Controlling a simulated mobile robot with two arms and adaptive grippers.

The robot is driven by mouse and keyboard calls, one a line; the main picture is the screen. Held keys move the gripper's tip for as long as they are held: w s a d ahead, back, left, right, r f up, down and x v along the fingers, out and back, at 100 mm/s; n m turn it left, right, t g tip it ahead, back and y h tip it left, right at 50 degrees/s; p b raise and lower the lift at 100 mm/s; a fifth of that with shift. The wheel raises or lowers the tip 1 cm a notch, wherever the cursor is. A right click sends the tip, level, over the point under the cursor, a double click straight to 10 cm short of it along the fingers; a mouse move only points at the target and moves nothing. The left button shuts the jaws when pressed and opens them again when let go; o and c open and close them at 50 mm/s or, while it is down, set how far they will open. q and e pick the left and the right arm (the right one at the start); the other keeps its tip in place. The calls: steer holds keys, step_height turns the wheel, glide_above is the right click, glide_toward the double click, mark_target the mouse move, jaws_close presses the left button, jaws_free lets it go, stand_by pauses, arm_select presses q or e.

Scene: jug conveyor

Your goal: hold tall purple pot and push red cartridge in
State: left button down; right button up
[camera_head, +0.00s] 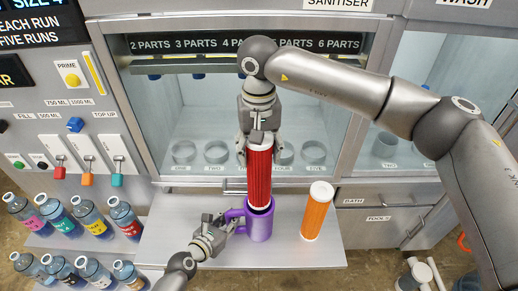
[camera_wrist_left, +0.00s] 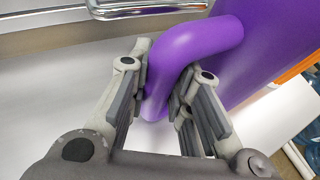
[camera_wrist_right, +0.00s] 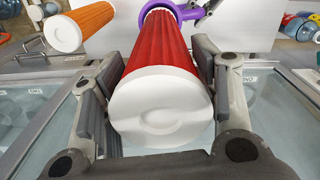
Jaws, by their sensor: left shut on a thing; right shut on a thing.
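The tall purple pot (camera_head: 260,228) stands on the pale shelf, with its handle on the left. My left gripper (camera_head: 232,222) is shut on that handle; the left wrist view shows the fingers on both sides of the purple handle (camera_wrist_left: 200,45). The red cartridge (camera_head: 259,175) is upright above the pot, its lower white end at the pot's mouth. How deep it sits is hard to tell. My right gripper (camera_head: 258,143) is shut on its upper end from above. In the right wrist view the cartridge (camera_wrist_right: 160,50) lies between the fingers, white cap towards the camera.
An orange cartridge (camera_head: 317,212) stands on the shelf (camera_head: 305,255) right of the pot. Behind is a glazed cabinet with several round holders (camera_head: 216,152). Several labelled bottles (camera_head: 90,215) stand at the left. The shelf's right front part is clear.

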mark_target(259, 190)
steer(key=shift+a+f, duration=0.1)
steer(key=shift+f, duration=7.45)
steer(key=o, duration=1.5)
step_height(259, 190, up, 12)
steer(key=shift+r, duration=0.1)
